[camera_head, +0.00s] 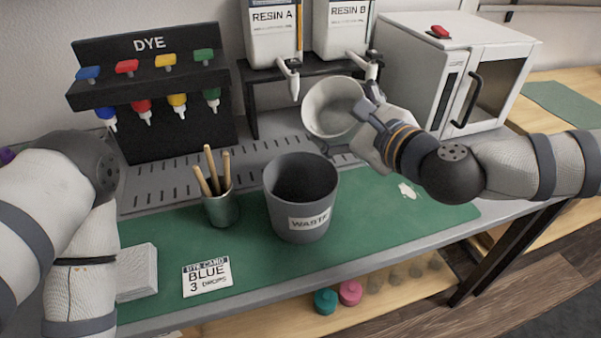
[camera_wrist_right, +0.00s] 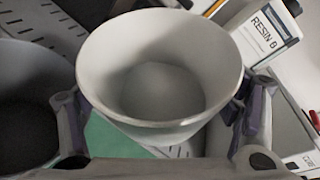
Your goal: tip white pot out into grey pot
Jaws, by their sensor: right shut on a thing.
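The white pot (camera_head: 328,108) is in my right gripper (camera_head: 362,122), held in the air above and to the right of the grey pot. It is tilted, with its mouth facing the head camera. In the right wrist view the white pot (camera_wrist_right: 160,75) sits between the two fingers, and its inside looks pale, with no clear contents. The grey pot (camera_head: 300,200), labelled WASTE, stands upright on the green mat. Its dark inside shows no clear contents. It also shows at the left of the right wrist view (camera_wrist_right: 30,105). My left arm is at the left edge, its gripper out of view.
A cup of wooden sticks (camera_head: 221,205) stands just left of the grey pot. A dye rack (camera_head: 150,95) and resin dispensers (camera_head: 275,35) stand behind. A white oven (camera_head: 430,75) is at back right. A dye card (camera_head: 207,277) and paper stack (camera_head: 136,272) lie in front left.

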